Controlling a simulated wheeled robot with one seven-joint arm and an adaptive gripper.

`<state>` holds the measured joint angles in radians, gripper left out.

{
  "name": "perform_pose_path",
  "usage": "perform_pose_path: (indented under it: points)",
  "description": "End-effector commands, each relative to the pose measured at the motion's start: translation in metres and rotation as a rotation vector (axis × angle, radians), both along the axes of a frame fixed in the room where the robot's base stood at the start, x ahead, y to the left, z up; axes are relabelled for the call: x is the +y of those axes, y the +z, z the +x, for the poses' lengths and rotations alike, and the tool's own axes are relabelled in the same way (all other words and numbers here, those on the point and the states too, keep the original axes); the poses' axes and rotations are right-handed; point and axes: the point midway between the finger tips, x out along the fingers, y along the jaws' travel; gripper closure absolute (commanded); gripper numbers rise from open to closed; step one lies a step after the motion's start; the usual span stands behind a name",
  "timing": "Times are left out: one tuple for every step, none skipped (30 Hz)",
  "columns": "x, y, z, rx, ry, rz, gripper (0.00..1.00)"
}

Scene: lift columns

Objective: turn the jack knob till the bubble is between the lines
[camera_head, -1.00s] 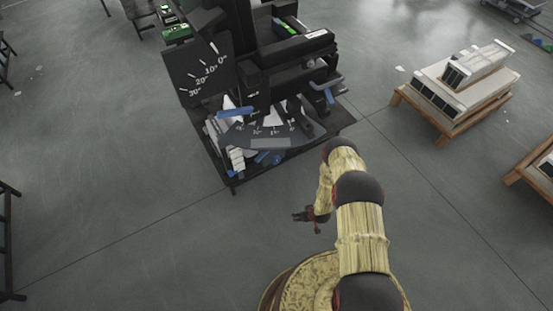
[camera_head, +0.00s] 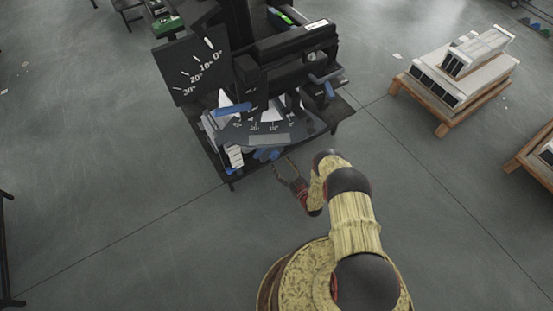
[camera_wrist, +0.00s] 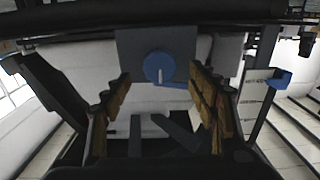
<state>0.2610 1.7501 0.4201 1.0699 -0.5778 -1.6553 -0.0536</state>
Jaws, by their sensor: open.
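A round blue knob (camera_wrist: 158,67) with a pale pointer line sits on a grey plate in the wrist view, ahead of my gripper and between its fingers in the picture. My gripper (camera_wrist: 161,98) is open, and nothing shows held in it. In the head view my gripper (camera_head: 284,167) is just in front of the low front edge of the black machine (camera_head: 290,52). Blue parts (camera_head: 266,154) show at that edge, but I cannot tell which is the knob. A bright green strip (camera_head: 284,17), perhaps the level vial, lies on top; bubble and lines are too small to read.
An angle-marked black panel (camera_head: 201,68) stands at the machine's left, and a marked fan-shaped plate (camera_head: 255,130) lies low in front. A blue-tipped lever (camera_wrist: 281,79) shows right in the wrist view. A loaded wooden pallet (camera_head: 445,125) stands right.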

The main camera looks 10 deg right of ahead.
Motion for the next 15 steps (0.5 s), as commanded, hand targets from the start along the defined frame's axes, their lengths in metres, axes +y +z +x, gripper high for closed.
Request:
perform_pose_path:
  points:
    - [0.003, -0.002, 0.009, -0.003, 0.003, -0.001, 0.41]
    - [0.005, -0.002, 0.013, -0.003, 0.003, -0.002, 0.41]
    - [0.007, -0.002, 0.019, -0.003, 0.003, -0.002, 0.41]
    - [0.008, -0.002, 0.024, -0.003, 0.002, -0.001, 0.41]
    - [0.01, -0.002, 0.028, -0.002, 0.002, -0.002, 0.41]
    - [0.011, -0.002, 0.032, 0.0, 0.002, -0.001, 0.41]
    - [0.012, -0.002, 0.036, 0.0, 0.002, -0.001, 0.41]
    - [0.013, -0.002, 0.039, 0.0, 0.002, -0.001, 0.41]
    - [0.014, -0.002, 0.042, 0.0, 0.001, -0.001, 0.41]
    - [0.015, -0.002, 0.045, 0.0, 0.001, -0.001, 0.41]
    - [0.015, -0.002, 0.046, 0.001, 0.0, -0.001, 0.41]
    - [0.016, -0.002, 0.048, 0.002, 0.0, -0.002, 0.41]
    - [0.016, -0.002, 0.049, 0.002, 0.0, -0.002, 0.41]
    - [0.016, -0.001, 0.05, 0.002, 0.0, -0.001, 0.41]
    - [0.016, -0.001, 0.05, 0.002, 0.0, -0.001, 0.41]
